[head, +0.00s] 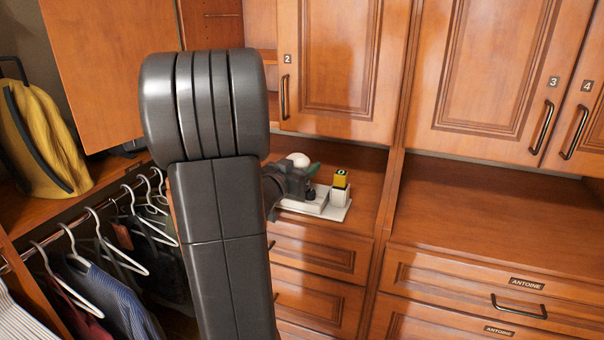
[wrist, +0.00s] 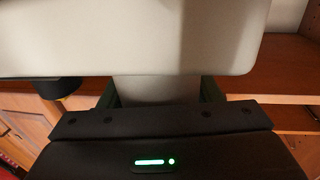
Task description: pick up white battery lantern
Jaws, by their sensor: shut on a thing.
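The white battery lantern shows in the head view as a small rounded white top (head: 298,159) behind my gripper (head: 302,178), at the counter under cabinet door 2. In the wrist view its broad pale body (wrist: 130,38) fills the top of the picture, with a narrower part reaching down between the fingers. My gripper (wrist: 158,92) is shut on this narrower part, with a dark green finger on each side. The lantern's lower part is hidden in the head view, and I cannot tell whether it is clear of the surface.
A white tray (head: 336,212) lies on the counter below my gripper. A white item with a yellow-and-black top (head: 340,188) stands on it, close to the right of my gripper. Cabinet door 2 (head: 332,70) hangs above. Hanging clothes (head: 105,290) are at left; the right counter (head: 490,215) is clear.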

